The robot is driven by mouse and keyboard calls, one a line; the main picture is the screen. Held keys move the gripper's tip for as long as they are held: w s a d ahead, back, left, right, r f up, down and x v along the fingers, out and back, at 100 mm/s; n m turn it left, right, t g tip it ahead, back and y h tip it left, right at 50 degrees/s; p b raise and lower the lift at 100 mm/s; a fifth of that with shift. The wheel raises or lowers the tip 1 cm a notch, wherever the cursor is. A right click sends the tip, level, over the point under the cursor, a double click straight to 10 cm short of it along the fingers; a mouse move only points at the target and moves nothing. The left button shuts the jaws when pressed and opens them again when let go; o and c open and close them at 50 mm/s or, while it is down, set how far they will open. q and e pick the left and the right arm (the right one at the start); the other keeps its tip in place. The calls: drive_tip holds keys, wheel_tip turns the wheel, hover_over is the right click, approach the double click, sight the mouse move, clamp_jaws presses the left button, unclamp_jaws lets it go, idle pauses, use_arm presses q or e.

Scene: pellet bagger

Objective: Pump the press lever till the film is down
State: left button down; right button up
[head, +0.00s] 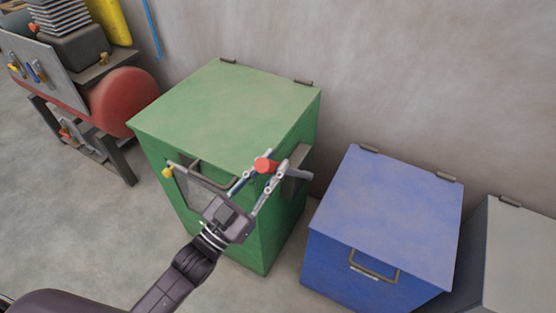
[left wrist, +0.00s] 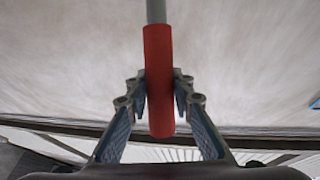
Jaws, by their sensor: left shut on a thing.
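My left gripper (head: 264,170) is shut on the red grip (head: 266,165) of the press lever, in front of the green bin-shaped cabinet. In the left wrist view the red grip (left wrist: 159,80) stands between the two fingers, with a grey rod (left wrist: 156,10) running on from its far end. In the head view the grey lever parts (head: 295,173) sit by the cabinet's right side, partly behind the fingers. I cannot make out the film in either view. My right gripper is out of view.
The green cabinet (head: 225,110) has a lid, a front handle and a yellow knob (head: 168,173). A blue lidded bin (head: 390,215) and a grey one (head: 520,260) stand to the right. A bench with a red tank (head: 125,100) is at upper left. Floor is clear at left.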

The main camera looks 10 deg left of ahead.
use_arm(q)
drive_tip(key=shift+s+f, duration=0.15)
drive_tip(key=shift+f, duration=0.1)
drive_tip(key=c, duration=1.7)
unclamp_jaws()
drive_tip(key=shift+r, duration=0.1)
drive_tip(key=shift+o, duration=0.2)
drive_tip(key=shift+a, duration=0.1)
drive_tip(key=v, duration=1.2)
